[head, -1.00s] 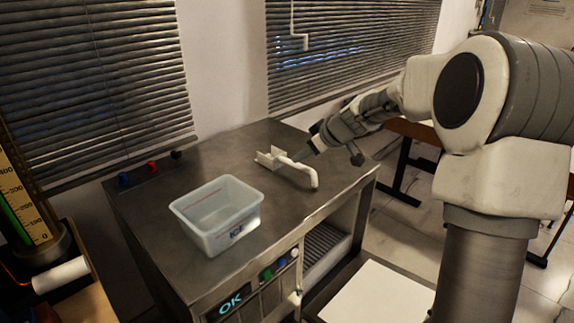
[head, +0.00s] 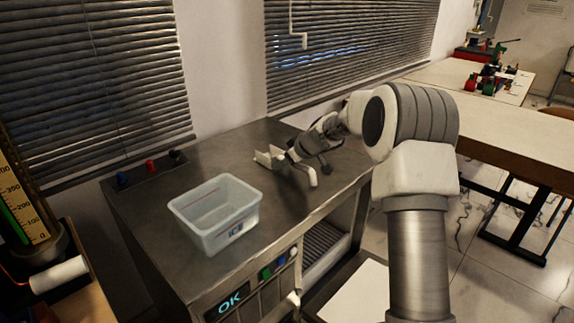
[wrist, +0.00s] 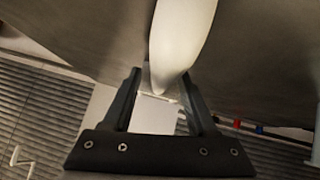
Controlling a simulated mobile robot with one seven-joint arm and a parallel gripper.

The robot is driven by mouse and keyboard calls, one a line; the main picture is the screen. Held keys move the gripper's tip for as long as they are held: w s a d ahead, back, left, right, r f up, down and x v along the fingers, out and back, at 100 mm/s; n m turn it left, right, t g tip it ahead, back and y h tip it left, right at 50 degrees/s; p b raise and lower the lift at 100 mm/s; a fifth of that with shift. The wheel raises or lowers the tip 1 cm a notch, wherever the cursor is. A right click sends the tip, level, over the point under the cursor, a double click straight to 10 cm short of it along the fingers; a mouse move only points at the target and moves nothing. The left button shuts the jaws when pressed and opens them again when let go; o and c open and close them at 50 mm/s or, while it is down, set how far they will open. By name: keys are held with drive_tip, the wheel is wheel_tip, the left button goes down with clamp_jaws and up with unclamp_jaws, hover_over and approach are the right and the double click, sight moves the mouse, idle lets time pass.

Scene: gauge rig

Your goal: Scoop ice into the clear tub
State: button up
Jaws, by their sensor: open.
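The clear tub (head: 215,212), labelled ICE, stands on the left part of the metal counter. I can see no ice in it. My gripper (head: 291,154) is over the scoop's handle. In the wrist view my gripper (wrist: 158,85) has its two dark fingers apart, with the white handle (wrist: 182,38) running between and in front of them. I cannot tell whether the fingers touch it.
The metal counter (head: 165,205) has free room around the tub. Several coloured knobs (head: 150,165) sit at its back left edge. A gauge column (head: 25,205) stands at the far left.

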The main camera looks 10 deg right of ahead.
drive_tip(key=shift+w+f, duration=0.1)
clamp_jaws()
idle(0.5)
